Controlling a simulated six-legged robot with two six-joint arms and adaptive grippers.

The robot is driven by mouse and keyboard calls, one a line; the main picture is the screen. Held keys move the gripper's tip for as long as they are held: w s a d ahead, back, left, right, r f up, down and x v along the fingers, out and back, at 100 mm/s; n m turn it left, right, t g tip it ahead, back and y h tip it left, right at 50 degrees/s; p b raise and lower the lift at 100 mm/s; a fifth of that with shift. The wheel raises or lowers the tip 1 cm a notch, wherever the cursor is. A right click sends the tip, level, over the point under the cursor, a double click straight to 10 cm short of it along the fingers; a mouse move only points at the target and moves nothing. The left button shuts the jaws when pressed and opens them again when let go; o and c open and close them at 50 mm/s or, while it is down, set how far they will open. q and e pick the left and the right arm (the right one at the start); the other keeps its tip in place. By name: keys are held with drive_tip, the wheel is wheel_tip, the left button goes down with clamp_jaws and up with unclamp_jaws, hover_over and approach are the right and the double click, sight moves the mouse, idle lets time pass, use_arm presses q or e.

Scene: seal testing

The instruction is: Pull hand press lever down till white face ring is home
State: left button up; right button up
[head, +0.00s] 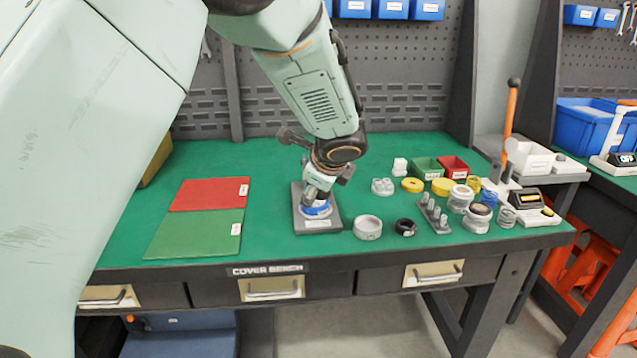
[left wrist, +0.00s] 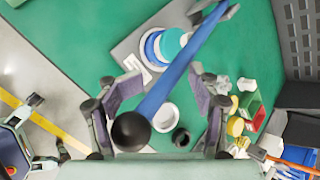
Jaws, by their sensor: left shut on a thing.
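The hand press stands on a grey base plate (head: 336,222) on the green bench. In the left wrist view its blue lever (left wrist: 185,70) slants from the grey press top down to a black ball knob (left wrist: 131,131). My left gripper (head: 316,190), also in the left wrist view (left wrist: 165,97), is shut on the lever, its pads on either side. Under the lever a white ring (left wrist: 148,47) shows around a blue ring and a pale teal disc. The arm and lever partly cover them; I cannot tell how deep the white ring sits.
A pale loose ring (head: 368,228) and a black ring (head: 405,227) lie right of the press. Several small parts, a green bin (head: 427,168) and a red bin (head: 453,167) stand further right. Red (head: 208,193) and green mats (head: 195,233) lie left.

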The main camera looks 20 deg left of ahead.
use_arm(q)
drive_tip(key=shift+r, duration=0.15)
drive_tip(key=shift+s+d+r, duration=0.15)
drive_tip(key=shift+s+r, duration=0.05)
drive_tip(key=shift+r, duration=0.2)
drive_tip(key=v, duration=0.6)
drive_tip(key=shift+s+d+r, duration=0.15)
drive_tip(key=shift+s, duration=0.1)
drive_tip(key=shift+w, duration=0.15)
